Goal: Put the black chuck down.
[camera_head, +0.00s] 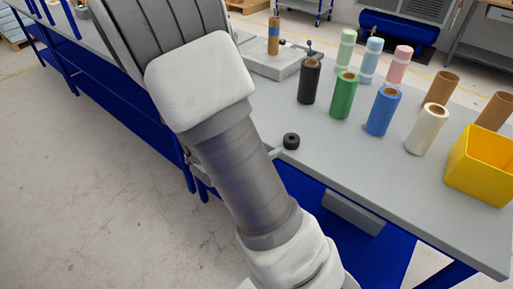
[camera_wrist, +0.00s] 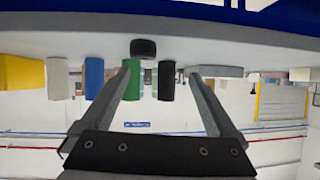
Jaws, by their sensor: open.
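The black chuck (camera_head: 291,141) is a short dark cylinder with a hole in its top. It stands on the grey table near its front edge. In the wrist view, which is upside down, the chuck (camera_wrist: 143,48) rests on the table surface just beyond my fingertips, closer to the left finger. My gripper (camera_wrist: 164,69) is open, with nothing between its two fingers. In the head view my arm hides most of the gripper; only a small grey part shows just left of the chuck.
Black (camera_head: 310,82), green (camera_head: 344,96), blue (camera_head: 382,112) and white (camera_head: 426,130) rolls stand behind the chuck. A yellow bin (camera_head: 478,170) is at the right. A grey base with a brown post (camera_head: 273,36) stands farther back. The table front right of the chuck is clear.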

